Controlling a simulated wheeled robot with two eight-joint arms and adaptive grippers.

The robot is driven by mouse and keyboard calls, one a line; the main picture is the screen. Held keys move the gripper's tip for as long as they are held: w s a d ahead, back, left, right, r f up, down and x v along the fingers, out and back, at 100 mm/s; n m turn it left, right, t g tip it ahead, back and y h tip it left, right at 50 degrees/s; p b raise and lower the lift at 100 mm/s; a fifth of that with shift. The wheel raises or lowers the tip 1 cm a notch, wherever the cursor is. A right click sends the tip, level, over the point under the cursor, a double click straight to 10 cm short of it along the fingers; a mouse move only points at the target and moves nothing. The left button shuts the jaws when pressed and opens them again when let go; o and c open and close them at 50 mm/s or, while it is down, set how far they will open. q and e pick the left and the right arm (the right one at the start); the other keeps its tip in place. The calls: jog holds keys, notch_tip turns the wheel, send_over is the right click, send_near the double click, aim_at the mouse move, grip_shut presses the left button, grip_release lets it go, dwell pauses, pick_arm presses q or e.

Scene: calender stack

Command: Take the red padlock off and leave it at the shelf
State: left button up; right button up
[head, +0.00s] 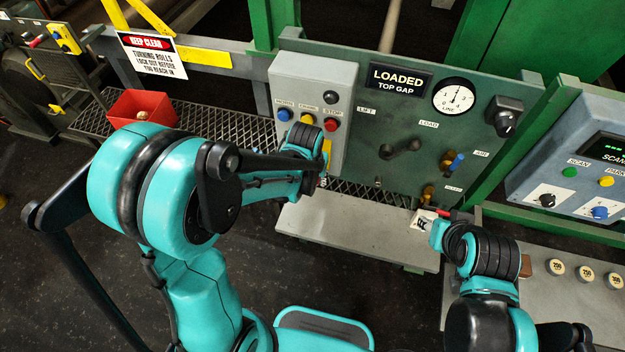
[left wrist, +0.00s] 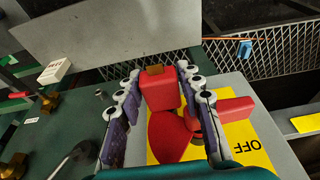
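The red padlock (left wrist: 160,90) shows in the left wrist view as a red block with a brass-coloured end. It sits by a red switch handle (left wrist: 236,109) on a yellow plate (left wrist: 250,140) marked OFF. My left gripper (left wrist: 158,72) has one finger on each side of the padlock, very close to it; whether both press on it I cannot tell. In the head view my left arm hides the padlock and most of the left gripper. My right arm's end (head: 438,234) is at the lower right, beside a white tag; its fingers cannot be made out.
A grey shelf (head: 350,232) below the control panel (head: 390,120) has bare room. The white tag (head: 422,219) is near its right end. A red bin (head: 142,108) stands at the left on mesh. Several round weights stand on the right bench (head: 540,300).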

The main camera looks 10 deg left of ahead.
pick_arm(q)
grip_shut()
jog(key=shift+s, duration=0.2)
dwell(0.3)
jog(key=shift+s, duration=2.1)
